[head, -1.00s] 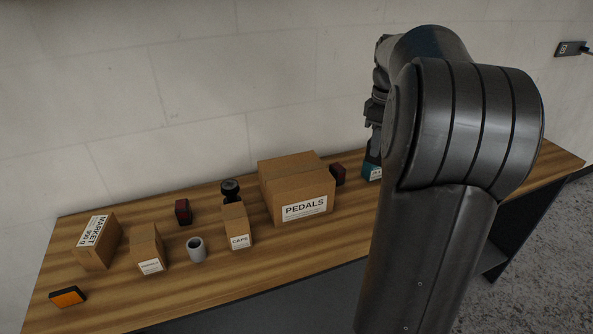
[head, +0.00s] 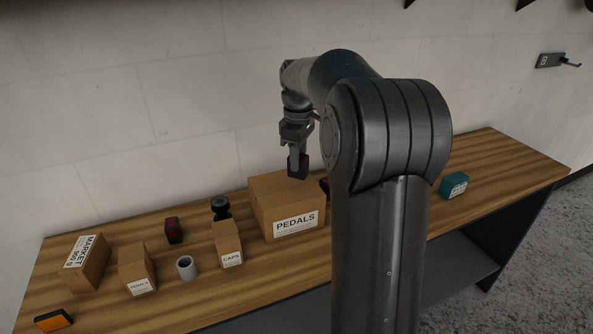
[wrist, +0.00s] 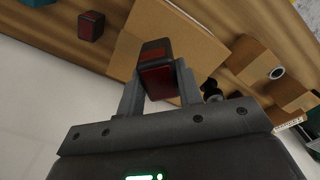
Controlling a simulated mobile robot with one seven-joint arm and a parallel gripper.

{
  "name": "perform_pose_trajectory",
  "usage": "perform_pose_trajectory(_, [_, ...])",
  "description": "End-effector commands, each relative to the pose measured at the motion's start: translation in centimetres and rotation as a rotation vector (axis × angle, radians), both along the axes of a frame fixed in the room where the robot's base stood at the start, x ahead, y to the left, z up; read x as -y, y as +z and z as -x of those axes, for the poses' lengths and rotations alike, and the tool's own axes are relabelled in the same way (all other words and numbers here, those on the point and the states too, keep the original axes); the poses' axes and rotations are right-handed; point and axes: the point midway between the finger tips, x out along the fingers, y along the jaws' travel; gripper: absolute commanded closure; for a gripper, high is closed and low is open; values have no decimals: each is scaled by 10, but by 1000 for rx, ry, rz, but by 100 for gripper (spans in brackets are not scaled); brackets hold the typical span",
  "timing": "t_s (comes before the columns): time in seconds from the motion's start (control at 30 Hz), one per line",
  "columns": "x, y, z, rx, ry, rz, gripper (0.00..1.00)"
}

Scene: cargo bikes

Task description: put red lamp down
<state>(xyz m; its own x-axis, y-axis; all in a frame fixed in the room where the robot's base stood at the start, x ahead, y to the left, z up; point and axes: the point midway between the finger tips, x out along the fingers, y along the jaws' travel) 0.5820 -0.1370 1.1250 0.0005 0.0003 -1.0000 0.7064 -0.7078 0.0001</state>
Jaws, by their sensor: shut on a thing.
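My gripper (head: 297,160) is shut on a red lamp, a small dark block with red faces, which shows between the fingertips in the wrist view (wrist: 157,72). In the head view, the gripper and lamp are in front of the wall, over the back of the PEDALS box (head: 272,192). The gap between lamp and box is hard to judge. A second red lamp (head: 172,230) stands on the wooden bench (head: 290,262) at left. A third red lamp (wrist: 91,25) stands beside the PEDALS box; in the head view my arm mostly hides it.
Left of the PEDALS box are a CAPS box (head: 227,243), a black round-topped item (head: 220,207), a grey cup (head: 186,268), another small carton (head: 137,268), a MARKET box (head: 87,262) and an orange block (head: 53,320). A teal box (head: 454,185) stands at right, with bare bench around it.

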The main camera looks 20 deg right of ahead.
Motion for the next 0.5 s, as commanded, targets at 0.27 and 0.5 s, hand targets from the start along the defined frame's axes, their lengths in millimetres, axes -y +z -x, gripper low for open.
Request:
perform_pose_trajectory(0.27, [-3,-24,-2,-3,0,0,91])
perform_pose_trajectory(0.5, [-3,-43,-3,1,1,1,91])
